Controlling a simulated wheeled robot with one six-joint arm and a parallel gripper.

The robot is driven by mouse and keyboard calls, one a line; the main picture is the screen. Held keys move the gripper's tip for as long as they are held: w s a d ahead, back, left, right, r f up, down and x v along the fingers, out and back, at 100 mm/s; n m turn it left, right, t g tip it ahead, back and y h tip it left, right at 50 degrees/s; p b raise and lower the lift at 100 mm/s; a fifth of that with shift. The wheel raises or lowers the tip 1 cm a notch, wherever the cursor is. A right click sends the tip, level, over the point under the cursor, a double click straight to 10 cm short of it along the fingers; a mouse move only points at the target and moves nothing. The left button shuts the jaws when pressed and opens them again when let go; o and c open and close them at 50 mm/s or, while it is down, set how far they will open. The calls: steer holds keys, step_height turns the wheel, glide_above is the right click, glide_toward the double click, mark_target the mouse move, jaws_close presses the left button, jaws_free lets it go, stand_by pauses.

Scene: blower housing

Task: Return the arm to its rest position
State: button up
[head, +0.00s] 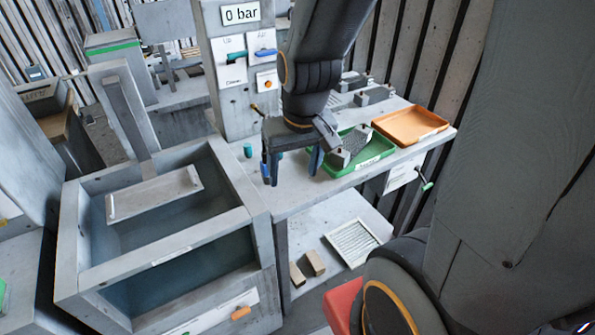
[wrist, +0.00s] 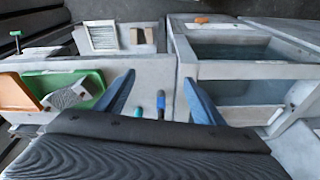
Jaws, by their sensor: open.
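My gripper (head: 292,172) is open over the front part of the grey bench (head: 300,195), with its fingers pointing down. In the wrist view the two blue fingers of my gripper (wrist: 160,98) are spread wide, with nothing held between them. A grey blower housing part (head: 358,148) lies in the green tray (head: 372,160), just right of my gripper. The wrist view also shows this grey part (wrist: 72,97) in the green tray (wrist: 92,78), outside the fingers. My arm hides part of the bench behind the gripper.
A water tank (head: 180,255) with a raised plate (head: 155,193) stands left of the bench. An orange tray (head: 410,124) sits beside the green one. A pillar with a "0 bar" display (head: 241,14) rises behind. Small teal (wrist: 138,114) and blue (wrist: 160,103) items are on the bench.

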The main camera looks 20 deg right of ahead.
steer(key=shift+s+d, duration=0.25)
steer(key=shift+s, duration=0.3)
steer(key=shift+f, duration=0.1)
step_height(320, 180, down, 6)
steer(key=g+b, duration=0.1)
steer(key=b, duration=0.4)
steer(key=shift+w, duration=0.15)
